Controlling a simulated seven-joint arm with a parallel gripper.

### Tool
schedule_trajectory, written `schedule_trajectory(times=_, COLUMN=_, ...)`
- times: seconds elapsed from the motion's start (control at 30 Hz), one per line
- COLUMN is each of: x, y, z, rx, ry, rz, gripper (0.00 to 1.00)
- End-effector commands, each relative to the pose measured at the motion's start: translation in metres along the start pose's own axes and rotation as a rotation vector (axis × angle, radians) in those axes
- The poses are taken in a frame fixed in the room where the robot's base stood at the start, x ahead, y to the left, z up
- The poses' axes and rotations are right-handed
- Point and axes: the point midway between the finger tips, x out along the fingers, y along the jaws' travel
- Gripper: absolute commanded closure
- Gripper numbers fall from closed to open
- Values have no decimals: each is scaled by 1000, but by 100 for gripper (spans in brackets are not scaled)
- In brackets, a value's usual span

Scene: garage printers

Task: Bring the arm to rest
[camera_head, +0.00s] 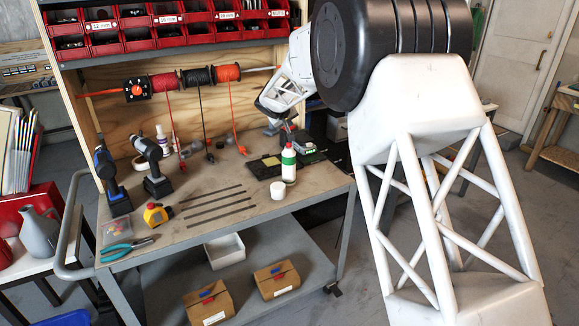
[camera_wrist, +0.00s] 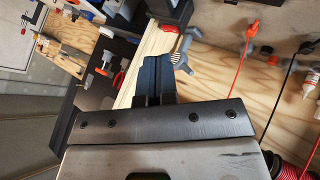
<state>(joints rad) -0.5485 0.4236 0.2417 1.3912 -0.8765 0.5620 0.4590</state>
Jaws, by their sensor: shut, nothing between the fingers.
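My gripper shows in the wrist view (camera_wrist: 160,76) with its two dark fingers together and nothing between them. In the head view, my white arm fills the right side, and its far end reaches to the back right of the workbench (camera_head: 130,262). There the wrist is above the bench top, in front of the wooden back panel. The fingertips are too small and too covered to make out in that view. In the wrist view, a grey ribbed object (camera_wrist: 182,52) is just beyond the fingers; I cannot tell whether they touch it.
Cable spools (camera_head: 198,76) hang behind, under red bins (camera_head: 105,41). Two drills (camera_head: 155,180) stand left. Dark strips lie mid-bench.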

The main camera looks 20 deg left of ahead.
Motion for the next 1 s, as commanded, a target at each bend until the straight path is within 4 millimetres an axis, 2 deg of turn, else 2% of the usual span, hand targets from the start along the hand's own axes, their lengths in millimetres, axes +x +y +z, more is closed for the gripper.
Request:
schedule_trajectory(times=0.27, x=-1, y=1, z=1, rx=1, ry=-1, rz=0, gripper=100)
schedule_trajectory(times=0.47, x=-12, y=18, z=12, rx=18, ry=-17, rz=2, gripper=100)
schedule_trajectory(times=0.67, x=-39, y=54, z=41, rx=55, ry=-54, rz=5, gripper=100)
schedule_trajectory(times=1.0, x=-103, y=122, z=117, rx=144, ry=-143, rz=2, gripper=100)
